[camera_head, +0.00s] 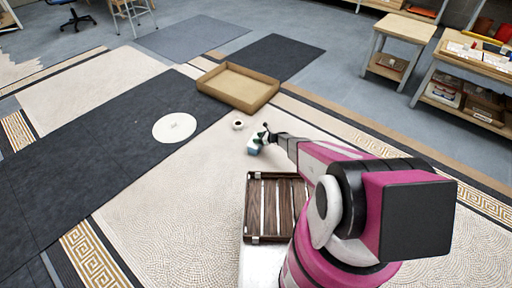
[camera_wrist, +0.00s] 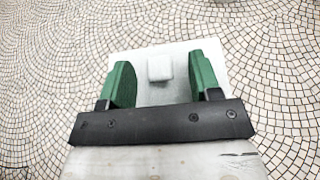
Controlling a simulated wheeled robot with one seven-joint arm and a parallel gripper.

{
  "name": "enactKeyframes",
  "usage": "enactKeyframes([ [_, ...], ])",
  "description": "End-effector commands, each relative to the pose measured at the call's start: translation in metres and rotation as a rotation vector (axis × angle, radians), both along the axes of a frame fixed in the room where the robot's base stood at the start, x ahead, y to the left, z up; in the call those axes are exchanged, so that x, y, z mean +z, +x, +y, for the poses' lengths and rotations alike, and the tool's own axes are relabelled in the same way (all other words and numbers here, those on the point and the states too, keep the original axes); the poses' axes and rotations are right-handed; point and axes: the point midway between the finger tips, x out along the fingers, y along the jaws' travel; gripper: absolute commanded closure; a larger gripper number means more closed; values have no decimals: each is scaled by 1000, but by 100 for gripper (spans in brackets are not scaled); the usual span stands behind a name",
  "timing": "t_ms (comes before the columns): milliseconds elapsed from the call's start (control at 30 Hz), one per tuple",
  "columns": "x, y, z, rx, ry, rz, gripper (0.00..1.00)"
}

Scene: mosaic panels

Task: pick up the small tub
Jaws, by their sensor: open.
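A small white tub (camera_wrist: 152,93), square from above with a small raised block (camera_wrist: 160,67) on top, lies on the mosaic floor in the wrist view. My gripper (camera_wrist: 160,64) is open, with its green fingers on either side of the raised block. I cannot tell whether the fingers touch the tub or how high they are above it. In the head view my gripper (camera_head: 257,142) is low near the floor, and the tub is mostly hidden there by the gripper and arm.
A small white round item (camera_head: 238,125) stands just left of my gripper. A shallow tan tray (camera_head: 262,99) lies behind it, and a white disc (camera_head: 174,127) lies on the dark mat. A dark slatted crate (camera_head: 250,210) is in front. Workbenches stand at the back right.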

Motion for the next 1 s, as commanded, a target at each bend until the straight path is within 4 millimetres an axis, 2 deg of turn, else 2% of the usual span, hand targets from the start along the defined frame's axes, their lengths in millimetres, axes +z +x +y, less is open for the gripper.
enactKeyframes([
  [67, 0, 0, 0, 0, 0, 0, 43],
  [100, 0, 0, 0, 0, 0, 0, 46],
  [267, 0, 0, -1, 0, 0, 0, 98],
  [300, 0, 0, -1, 0, 0, 0, 100],
  [567, 1, 0, -1, 0, 0, 0, 100],
  [733, 9, -1, -1, 0, 1, -1, 100],
  [867, 22, -2, -1, 0, 1, -1, 100],
  [1000, 47, -2, -1, 1, 0, -2, 100],
])
